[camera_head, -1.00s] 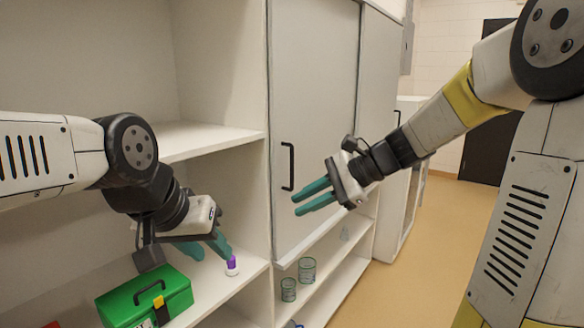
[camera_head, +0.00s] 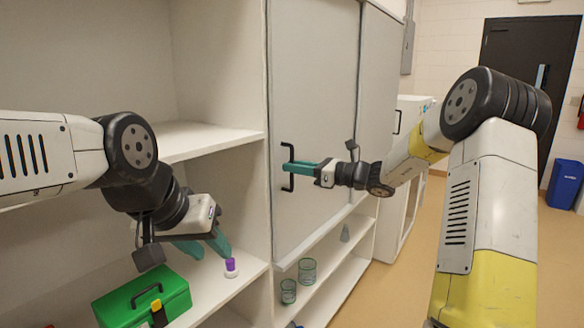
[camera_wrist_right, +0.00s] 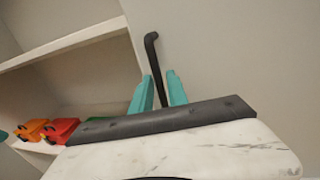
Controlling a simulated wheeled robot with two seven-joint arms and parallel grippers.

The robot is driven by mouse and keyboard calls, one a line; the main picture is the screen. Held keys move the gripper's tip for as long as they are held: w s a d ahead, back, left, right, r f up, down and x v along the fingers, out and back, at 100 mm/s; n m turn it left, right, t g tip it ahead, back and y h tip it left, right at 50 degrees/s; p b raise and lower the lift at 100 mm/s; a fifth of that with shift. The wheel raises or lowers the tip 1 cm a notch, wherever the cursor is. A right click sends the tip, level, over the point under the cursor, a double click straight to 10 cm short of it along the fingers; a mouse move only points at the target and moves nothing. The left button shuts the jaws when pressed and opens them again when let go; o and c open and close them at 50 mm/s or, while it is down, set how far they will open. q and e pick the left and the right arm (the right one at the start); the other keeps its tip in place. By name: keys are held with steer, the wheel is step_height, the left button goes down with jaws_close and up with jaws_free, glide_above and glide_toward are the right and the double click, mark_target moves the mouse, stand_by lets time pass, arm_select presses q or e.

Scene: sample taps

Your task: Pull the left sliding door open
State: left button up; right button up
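The left sliding door (camera_head: 318,110) is a light grey panel, closed over the cabinet's right-hand bay. Its black bar handle (camera_head: 287,150) stands near the door's left edge. My right gripper (camera_head: 291,167) is at the handle, its teal fingers pointing left. In the right wrist view, the handle (camera_wrist_right: 152,50) runs down between the two fingers (camera_wrist_right: 160,82), which are apart. Contact with the bar cannot be told. My left gripper (camera_head: 207,248) is open and empty over the lower shelf, beside a purple-capped bottle (camera_head: 231,268).
A green toolbox (camera_head: 145,300) sits on the shelf below my left gripper. Glass beakers (camera_head: 307,271) stand on the shelf below the door. The right sliding door (camera_head: 379,90) is beside the left one. Open floor (camera_head: 400,285) lies to the right.

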steer(key=shift+w+a, duration=0.15)
steer(key=shift+a, duration=0.3)
jaws_close()
stand_by(1.1)
